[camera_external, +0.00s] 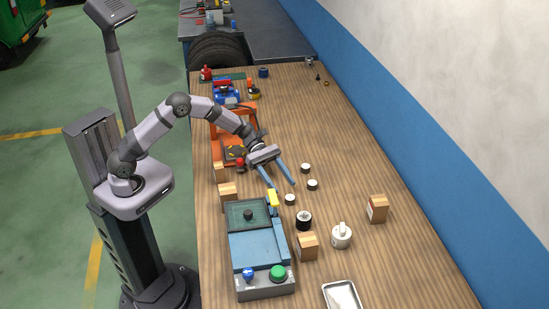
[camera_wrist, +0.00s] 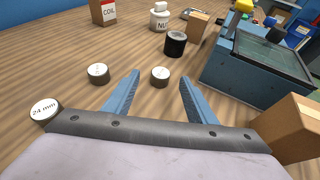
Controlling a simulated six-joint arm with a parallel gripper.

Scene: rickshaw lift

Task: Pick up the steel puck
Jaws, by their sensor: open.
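Several short dark round pucks with white labelled tops stand on the wooden table; I cannot tell which is the steel puck. One (camera_external: 290,199) is just ahead of my gripper (camera_external: 282,185); in the wrist view this puck (camera_wrist: 160,77) appears between the open fingertips, not held. A second puck (camera_external: 312,184) (camera_wrist: 97,73) is to the side of the fingers. A third (camera_external: 305,168) reads "24 mm" in the wrist view (camera_wrist: 44,110). A dark round piece (camera_external: 248,214) (camera_wrist: 275,35) sits on the blue machine's green plate. My gripper is open and empty above the table.
The blue machine (camera_external: 255,248) with a green button stands close by. A black cylinder (camera_external: 304,220), cardboard boxes (camera_external: 377,208) (camera_wrist: 290,128), a white container (camera_external: 341,236) and a metal tray (camera_external: 343,296) are nearby. The table's right side is mostly clear.

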